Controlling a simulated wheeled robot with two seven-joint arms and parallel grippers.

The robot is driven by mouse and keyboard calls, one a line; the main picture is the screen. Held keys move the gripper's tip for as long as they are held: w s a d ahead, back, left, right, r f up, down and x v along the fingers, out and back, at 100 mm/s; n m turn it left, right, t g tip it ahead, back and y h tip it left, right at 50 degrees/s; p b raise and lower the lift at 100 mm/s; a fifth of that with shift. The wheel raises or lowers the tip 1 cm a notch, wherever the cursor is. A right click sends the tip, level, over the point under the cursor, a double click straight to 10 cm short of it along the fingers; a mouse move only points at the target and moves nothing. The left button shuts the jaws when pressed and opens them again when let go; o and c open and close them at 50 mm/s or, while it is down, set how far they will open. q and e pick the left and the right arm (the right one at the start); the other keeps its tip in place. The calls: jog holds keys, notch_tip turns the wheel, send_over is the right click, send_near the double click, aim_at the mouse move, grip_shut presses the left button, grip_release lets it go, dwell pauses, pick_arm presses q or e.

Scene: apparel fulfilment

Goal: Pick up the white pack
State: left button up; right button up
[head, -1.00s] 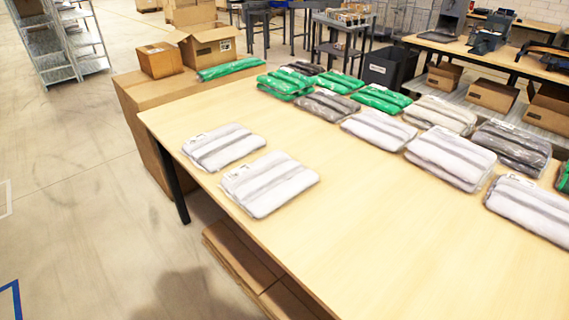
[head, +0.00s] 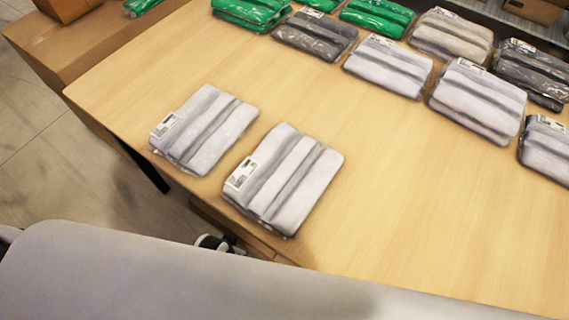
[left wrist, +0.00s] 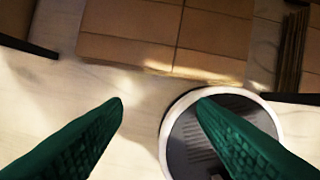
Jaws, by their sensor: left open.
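Two white packs in clear wrap lie flat on the wooden table at its near left: a left white pack (head: 204,129) and a right white pack (head: 284,180), side by side with a narrow gap. Each has a printed label on its left side. More white packs lie farther back, one in the middle (head: 388,66) and others to the right (head: 478,100). My left gripper (left wrist: 159,104) shows in the left wrist view with its two green fingers apart and nothing between them. No pack shows in that view. My right gripper is not in view.
Green packs (head: 377,16), a dark grey pack (head: 316,34) and a beige pack (head: 451,36) lie along the table's back. The table (head: 420,200) is bare at front right. A large cardboard box (head: 95,42) adjoins its left edge. Below, the left wrist view shows cardboard boxes (left wrist: 165,40).

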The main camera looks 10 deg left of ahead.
pick_arm(q)
notch_tip(320, 180, up, 17)
jog(key=w+d+t+p, duration=0.1)
jog(key=w+p, duration=0.1)
jog(key=p, duration=0.1)
jog(key=m+t+h+p, duration=0.1)
jog(key=m+t+h, duration=0.1)
jog(key=t+h, duration=0.15)
send_near(284, 171)
jog(key=w+f, duration=0.1)
jog(key=w+d+f+t, duration=0.1)
jog(key=shift+d+f, duration=0.15)
jog(key=shift+f, duration=0.2)
jog(key=p+x, duration=0.1)
jog(key=x, duration=0.4)
jog(key=shift+s+f, duration=0.1)
jog(key=shift+f, duration=0.25)
jog(key=shift+c, duration=0.2)
jog(key=c, duration=1)
jog(key=shift+o, duration=0.2)
jog(key=shift+r, duration=0.1)
